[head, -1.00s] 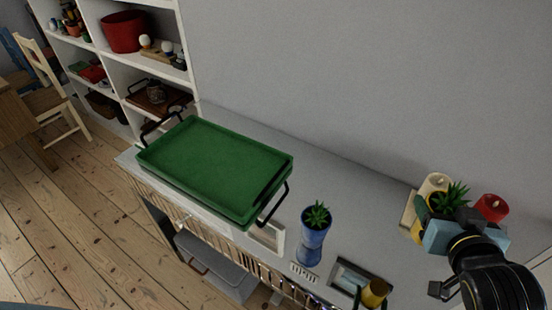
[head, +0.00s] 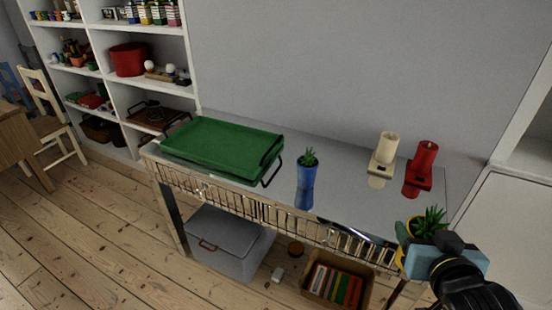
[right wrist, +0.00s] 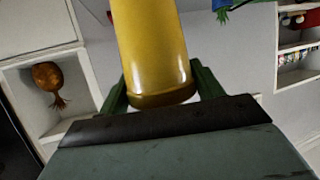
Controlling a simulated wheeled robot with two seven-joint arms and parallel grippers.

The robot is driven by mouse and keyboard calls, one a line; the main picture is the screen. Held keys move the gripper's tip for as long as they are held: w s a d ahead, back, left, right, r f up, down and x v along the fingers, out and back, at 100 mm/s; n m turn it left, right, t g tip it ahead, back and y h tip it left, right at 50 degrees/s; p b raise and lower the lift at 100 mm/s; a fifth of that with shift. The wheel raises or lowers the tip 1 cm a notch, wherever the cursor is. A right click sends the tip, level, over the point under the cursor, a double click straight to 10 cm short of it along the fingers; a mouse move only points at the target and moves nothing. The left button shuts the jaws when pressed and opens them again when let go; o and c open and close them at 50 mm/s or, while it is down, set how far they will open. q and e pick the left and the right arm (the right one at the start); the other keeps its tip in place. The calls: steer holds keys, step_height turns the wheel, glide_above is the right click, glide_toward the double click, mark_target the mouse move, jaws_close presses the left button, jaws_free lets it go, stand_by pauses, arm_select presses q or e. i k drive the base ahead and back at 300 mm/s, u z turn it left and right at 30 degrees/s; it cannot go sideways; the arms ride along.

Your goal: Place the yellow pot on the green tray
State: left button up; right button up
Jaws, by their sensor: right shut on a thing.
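The yellow pot (head: 408,262) holds a spiky green plant (head: 428,223). My right gripper (head: 404,245) is shut on it at the lower right of the head view, in front of the table's right end. In the right wrist view the yellow pot (right wrist: 150,45) sits between the green fingers, and its plant is out of sight. The green tray (head: 222,150) lies on the left part of the table, well left of the pot; no object shows on it. My left gripper is not in view.
A blue pot with a plant (head: 306,180) stands on the table (head: 345,190) right of the tray. A cream candle (head: 386,150) and a red candle (head: 421,165) stand at the back right. Below are a grey box (head: 225,245) and a cardboard box (head: 325,280).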

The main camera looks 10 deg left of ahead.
mark_target(228, 147)
steer(key=u, duration=0.7)
steer(key=i, duration=0.25)
steer(key=u, duration=1)
steer(key=i, duration=1.15)
steer(key=z, duration=0.6)
steer(key=i, duration=0.85)
steer(key=z, duration=0.9)
